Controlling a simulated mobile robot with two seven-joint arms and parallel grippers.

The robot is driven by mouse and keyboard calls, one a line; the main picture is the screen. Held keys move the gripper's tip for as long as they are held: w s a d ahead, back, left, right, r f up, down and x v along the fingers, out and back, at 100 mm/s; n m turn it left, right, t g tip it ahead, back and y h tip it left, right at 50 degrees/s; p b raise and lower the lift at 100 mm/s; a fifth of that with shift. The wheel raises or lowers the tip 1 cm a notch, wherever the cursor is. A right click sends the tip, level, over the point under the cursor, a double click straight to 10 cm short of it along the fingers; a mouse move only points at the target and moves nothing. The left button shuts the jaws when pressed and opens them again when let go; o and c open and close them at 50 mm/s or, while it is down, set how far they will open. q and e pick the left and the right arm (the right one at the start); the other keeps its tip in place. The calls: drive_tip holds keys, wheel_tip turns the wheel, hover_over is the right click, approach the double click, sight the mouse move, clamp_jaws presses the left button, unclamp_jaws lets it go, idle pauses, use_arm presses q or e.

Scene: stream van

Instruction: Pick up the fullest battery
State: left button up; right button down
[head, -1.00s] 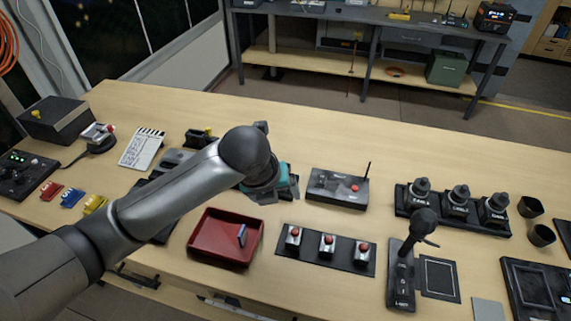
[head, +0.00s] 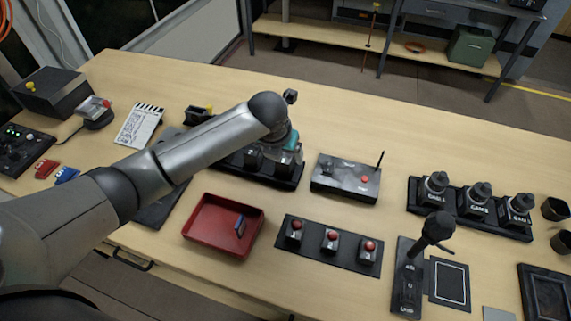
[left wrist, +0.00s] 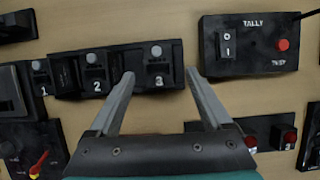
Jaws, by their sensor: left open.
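A black rack (head: 228,160) holds black blocks marked with numbers, partly hidden behind my left arm in the head view. In the left wrist view the blocks are block 1 (left wrist: 40,76), block 2 (left wrist: 93,72) and block 3 (left wrist: 158,66), each with a grey round top piece. They may be the batteries; I cannot read any charge level. My left gripper (head: 289,156) is over the right end of the rack. In the left wrist view its open fingers (left wrist: 162,78) appear on either side of block 3, with nothing held. My right gripper is not in view.
A red tray (head: 205,243) with a blue piece stands in front of the rack. A tally box (head: 345,180) with an antenna is right of it. A strip of red buttons (head: 331,241) and a joystick (head: 408,285) are nearer.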

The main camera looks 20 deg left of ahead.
sight(284, 158)
use_arm(q)
drive_tip(key=shift+b+x, duration=0.5)
drive_tip(key=shift+x, duration=2.35)
drive_tip(key=shift+a, duration=0.1)
clamp_jaws()
